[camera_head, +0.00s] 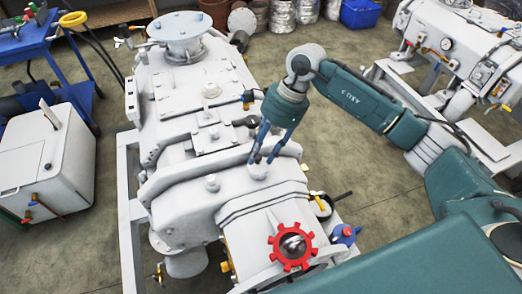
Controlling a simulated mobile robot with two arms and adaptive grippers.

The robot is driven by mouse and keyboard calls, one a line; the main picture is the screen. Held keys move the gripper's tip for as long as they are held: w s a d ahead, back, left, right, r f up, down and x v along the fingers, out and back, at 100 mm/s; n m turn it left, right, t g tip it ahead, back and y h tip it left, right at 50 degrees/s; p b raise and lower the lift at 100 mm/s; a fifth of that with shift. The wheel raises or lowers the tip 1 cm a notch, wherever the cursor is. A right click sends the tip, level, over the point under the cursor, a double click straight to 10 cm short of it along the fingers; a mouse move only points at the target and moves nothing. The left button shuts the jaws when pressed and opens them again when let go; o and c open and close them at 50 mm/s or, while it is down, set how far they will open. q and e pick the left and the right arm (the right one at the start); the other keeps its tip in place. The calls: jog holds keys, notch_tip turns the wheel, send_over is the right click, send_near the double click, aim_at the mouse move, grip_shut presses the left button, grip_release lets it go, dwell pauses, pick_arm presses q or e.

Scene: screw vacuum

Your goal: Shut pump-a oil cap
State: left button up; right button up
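The large white vacuum pump (175,128) stands on a pale frame in the middle of the view. A small round whitish cap (258,171) sits on its top at the near right side. I cannot tell for sure whether this is the oil cap. My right gripper (262,160) comes down over this cap from above. Its two dark blue fingers are apart, with their tips at the cap's sides. Whether they press on it cannot be seen. My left gripper is not in view.
A second white machine (465,50) stands at the upper right. A white box unit (45,158) and blue cart (50,50) stand left. Floor between is clear.

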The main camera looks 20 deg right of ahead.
jog(key=v, duration=1.2)
dwell(0.4)
